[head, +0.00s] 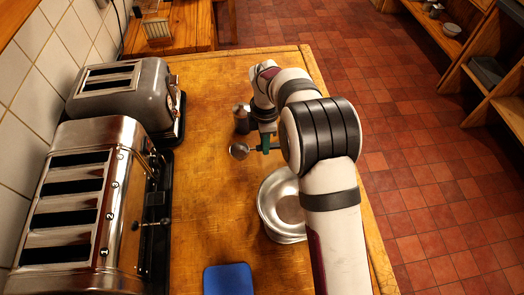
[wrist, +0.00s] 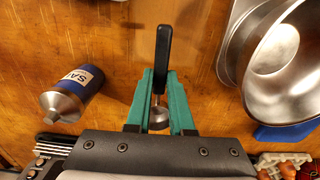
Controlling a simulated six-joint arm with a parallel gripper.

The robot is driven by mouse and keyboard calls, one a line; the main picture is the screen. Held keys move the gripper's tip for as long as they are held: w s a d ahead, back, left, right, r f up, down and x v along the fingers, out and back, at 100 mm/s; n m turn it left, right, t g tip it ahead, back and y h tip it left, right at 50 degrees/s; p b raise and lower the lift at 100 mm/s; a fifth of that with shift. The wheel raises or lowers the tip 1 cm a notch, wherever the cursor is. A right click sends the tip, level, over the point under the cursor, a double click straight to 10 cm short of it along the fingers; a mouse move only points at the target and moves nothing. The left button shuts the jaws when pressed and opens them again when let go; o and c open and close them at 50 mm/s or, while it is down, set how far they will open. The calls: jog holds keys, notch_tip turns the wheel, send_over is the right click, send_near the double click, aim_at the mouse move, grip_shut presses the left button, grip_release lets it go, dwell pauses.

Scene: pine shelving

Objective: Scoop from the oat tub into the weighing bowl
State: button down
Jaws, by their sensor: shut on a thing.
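My gripper (head: 266,143) has green fingers and hangs over the wooden worktop, partly hidden by my arm in the head view. In the wrist view my gripper (wrist: 159,80) is shut on a metal scoop with a black handle (wrist: 164,45). The round scoop head (wrist: 158,118) is near the palm; it also shows left of the fingers in the head view (head: 239,151). A shiny metal bowl (head: 267,212) stands nearer the camera than the gripper, its right side behind my arm. The bowl (wrist: 255,85) also shows at the wrist view's right. I cannot make out any oats.
Another metal vessel (wrist: 234,50) shows beside the bowl. A blue flat thing (head: 228,280) lies at the front. Two toasters (head: 118,95) (head: 75,200) line the left wall. The worktop between is clear.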

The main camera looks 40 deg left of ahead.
jog(key=r, duration=0.5)
jog(key=shift+w+d+r, duration=0.25)
jog(key=shift+d+r, duration=0.05)
jog(key=shift+r, duration=0.05)
jog(key=w+d+r+m+g, duration=0.15)
jog(key=d+r+m, duration=0.35)
jog(key=d+m, duration=0.5)
jog(key=w+d+r+m+g, duration=0.15)
jog(key=d+r+m, duration=0.35)
jog(key=d+m, duration=0.5)
jog(key=w+d+r+m+g, duration=0.15)
jog(key=d+r+m, duration=0.35)
jog(key=d+m, duration=0.5)
jog(key=w+a+f+m+t+y, duration=0.2)
jog(key=w+a+m+t, duration=0.15)
jog(key=a+m, duration=0.55)
jog(key=w+a+f+m+t+y, duration=0.1)
jog(key=w+a+f+m+t, duration=0.2)
jog(key=a+m, duration=0.6)
jog(key=w+a+f+m+t+y, duration=0.2)
jog(key=w+a+m+t, duration=0.4)
jog(key=a, duration=0.5)
notch_tip(320, 180, down, 10)
jog(key=m+g, duration=0.1)
jog(key=g, duration=0.1)
jog(key=shift+s+r, duration=0.15)
jog(key=shift+s, duration=0.15)
